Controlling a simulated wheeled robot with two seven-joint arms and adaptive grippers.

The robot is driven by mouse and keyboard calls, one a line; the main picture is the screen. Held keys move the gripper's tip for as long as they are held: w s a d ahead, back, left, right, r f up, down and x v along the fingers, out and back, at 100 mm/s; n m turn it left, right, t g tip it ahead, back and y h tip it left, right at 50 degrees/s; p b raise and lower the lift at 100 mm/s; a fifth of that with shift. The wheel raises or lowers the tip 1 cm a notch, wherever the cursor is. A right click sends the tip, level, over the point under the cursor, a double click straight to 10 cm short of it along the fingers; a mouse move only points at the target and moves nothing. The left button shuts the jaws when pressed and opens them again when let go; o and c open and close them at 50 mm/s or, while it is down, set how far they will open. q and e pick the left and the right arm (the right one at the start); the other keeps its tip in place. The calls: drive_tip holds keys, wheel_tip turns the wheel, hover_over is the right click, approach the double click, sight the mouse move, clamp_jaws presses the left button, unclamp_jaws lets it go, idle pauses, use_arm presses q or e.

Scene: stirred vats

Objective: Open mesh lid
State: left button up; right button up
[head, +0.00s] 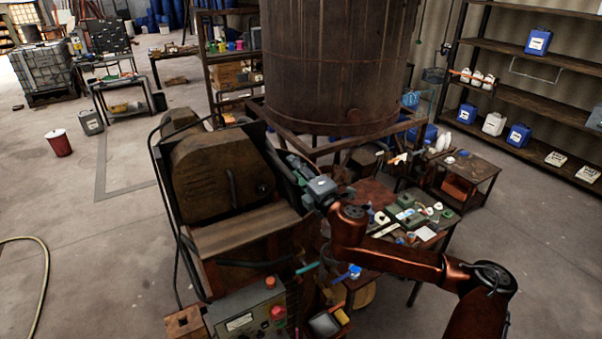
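A machine with a brown, rounded housing (222,165) stands left of centre. A flat, tan-brown panel (240,231) lies across its front. I cannot make out any mesh, so I cannot tell which part is the mesh lid. My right gripper (298,165) reaches in from the right on a copper arm, at the right side of the machine beside a dark, sloping edge. Its fingers are small and dark against that edge; I cannot tell whether they are open or touching it. My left gripper is not in view.
A control box (250,318) with red buttons stands in front of the machine. A large rusty vat (335,65) rises behind. A cluttered table (373,194) lies under my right arm. Shelves (530,55) stand at the right. The floor at left is mostly clear, with a red bucket (59,144).

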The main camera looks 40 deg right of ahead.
drive_tip(key=s, duration=1.2)
drive_tip(key=shift+a, duration=0.45)
